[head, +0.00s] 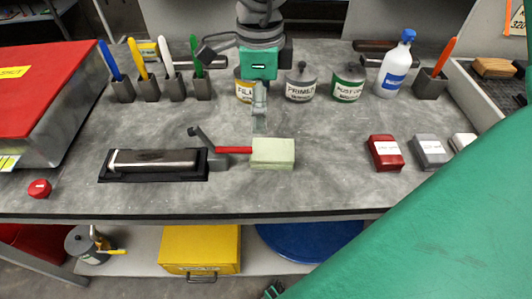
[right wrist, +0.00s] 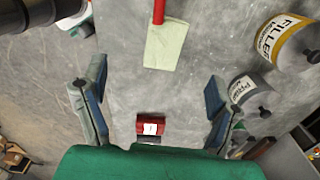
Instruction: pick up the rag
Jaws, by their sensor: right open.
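A pale green folded rag (head: 273,153) lies flat on the grey bench near its front middle. A red handle (head: 233,150) meets its left side; I cannot tell whether the rag lies over the tool. The right wrist view shows the rag (right wrist: 167,45) at the top with the red handle beyond it. My right gripper (right wrist: 153,80) is open and empty. Its two fingers are spread wide, with the rag ahead, beyond their tips and clear of them. I see no left gripper.
A black tray (head: 182,177) with a metal bar lies left of the rag. A red block (head: 385,153) and a grey block (head: 431,150) sit to the right. Paint cans (head: 301,84) and a white bottle (head: 396,68) stand behind.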

